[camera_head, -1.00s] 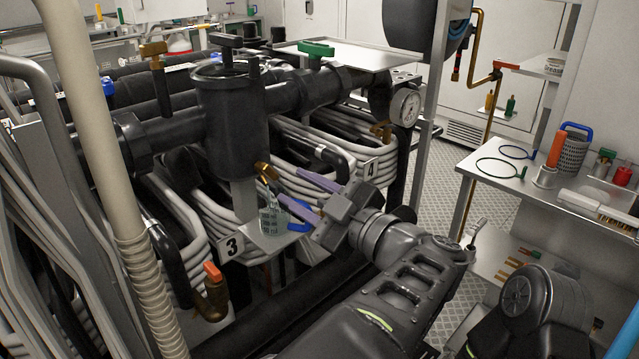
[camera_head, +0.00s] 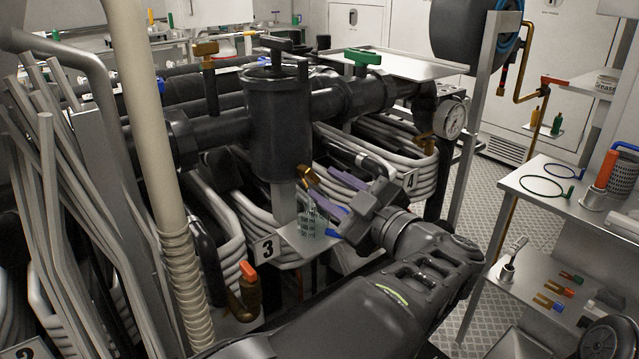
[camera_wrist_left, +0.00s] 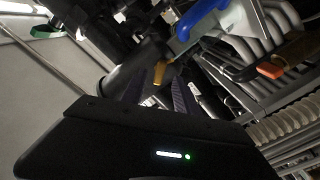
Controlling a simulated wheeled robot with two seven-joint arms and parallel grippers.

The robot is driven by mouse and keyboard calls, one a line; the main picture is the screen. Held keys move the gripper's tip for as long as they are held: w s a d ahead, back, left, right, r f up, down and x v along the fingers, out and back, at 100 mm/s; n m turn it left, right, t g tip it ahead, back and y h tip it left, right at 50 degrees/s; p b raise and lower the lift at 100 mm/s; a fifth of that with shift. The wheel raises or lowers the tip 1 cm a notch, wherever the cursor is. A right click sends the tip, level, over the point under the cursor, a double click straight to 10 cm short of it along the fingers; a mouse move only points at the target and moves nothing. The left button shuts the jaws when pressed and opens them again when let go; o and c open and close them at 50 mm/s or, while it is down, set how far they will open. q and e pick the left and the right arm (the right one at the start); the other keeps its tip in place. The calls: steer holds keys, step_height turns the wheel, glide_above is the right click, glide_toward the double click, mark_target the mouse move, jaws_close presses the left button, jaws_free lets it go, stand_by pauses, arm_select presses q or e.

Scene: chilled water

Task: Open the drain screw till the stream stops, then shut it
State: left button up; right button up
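A black pot (camera_head: 277,125) sits in the pipework, with a grey stub below it. The brass drain screw (camera_head: 308,175) sticks out low on the pot's right side. A clear cup (camera_head: 311,222) with a blue handle stands below the screw on a small metal shelf. My left gripper (camera_head: 326,180) has its purple fingers apart, with the tips close to the screw. In the left wrist view the brass screw (camera_wrist_left: 160,72) shows at the fingertips, near the blue handle (camera_wrist_left: 199,18); contact cannot be told. No stream is clearly visible. My right gripper is out of view.
White coiled pipes with plates 3 (camera_head: 266,249) and 4 surround the pot. An orange-handled brass valve (camera_head: 245,290) is lower left. A pressure gauge (camera_head: 452,120) is at right. A metal bench (camera_head: 540,205) with tools stands further right, past open floor.

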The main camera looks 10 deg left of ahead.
mark_target(314, 178)
arm_select(q)
steer(key=shift+x, duration=1.65)
steer(key=shift+c, duration=0.3)
jaws_close()
